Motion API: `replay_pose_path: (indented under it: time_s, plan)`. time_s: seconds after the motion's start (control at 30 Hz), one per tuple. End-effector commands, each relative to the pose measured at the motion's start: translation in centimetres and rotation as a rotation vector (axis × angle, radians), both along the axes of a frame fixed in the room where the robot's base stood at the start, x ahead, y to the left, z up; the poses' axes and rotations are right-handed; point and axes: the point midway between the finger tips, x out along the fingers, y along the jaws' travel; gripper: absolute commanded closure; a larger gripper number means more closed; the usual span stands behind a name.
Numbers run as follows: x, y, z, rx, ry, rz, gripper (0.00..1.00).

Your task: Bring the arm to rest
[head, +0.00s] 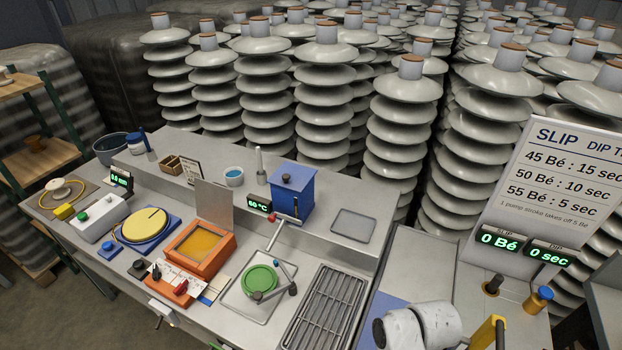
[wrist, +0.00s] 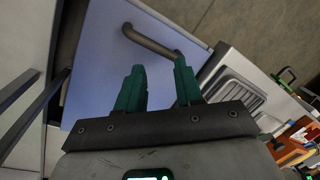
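My gripper (wrist: 159,70) shows in the wrist view with its two green fingers spread apart and nothing between them. Beyond the fingertips is a pale blue panel (wrist: 95,60) with a dark curved handle (wrist: 152,41) on it. The handle lies past the fingers in the picture; I cannot tell how far off it is. The gripper's fingers do not show in the head view. A scuffed white rounded part (head: 436,324) stands at the bottom of the head view; I cannot tell whether it belongs to my arm.
A grey workbench (head: 335,262) carries an orange tray (head: 200,250), a blue box (head: 292,190), a green disc (head: 260,280) and a metal grate (head: 325,310). Tall insulator stacks (head: 325,75) crowd behind it. A slip sign (head: 570,170) and yellow handle (head: 487,332) stand right.

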Motion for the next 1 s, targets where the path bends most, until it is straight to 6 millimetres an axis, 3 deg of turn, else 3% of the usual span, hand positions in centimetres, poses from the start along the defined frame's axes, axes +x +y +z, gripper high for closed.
replay_pose_path:
  time_s: [0.03,0.2,0.4,0.6,0.67,0.7,1.0]
  plan:
    - [-2.0,-1.6,-0.1,-0.022,-0.012,-0.038,0.64]
    - [-7.8,-5.8,0.8,-0.088,-0.061,-0.154,0.64]
    - [-13.5,-8.8,2.8,-0.146,-0.106,-0.261,0.64]
    - [-17.8,-10.5,5.1,-0.186,-0.141,-0.343,0.64]
    - [-18.8,-10.8,5.5,-0.197,-0.149,-0.364,0.64]
    - [-18.4,-10.7,3.9,-0.191,-0.149,-0.358,0.64]
    - [-18.3,-10.4,0.2,-0.174,-0.145,-0.355,0.64]
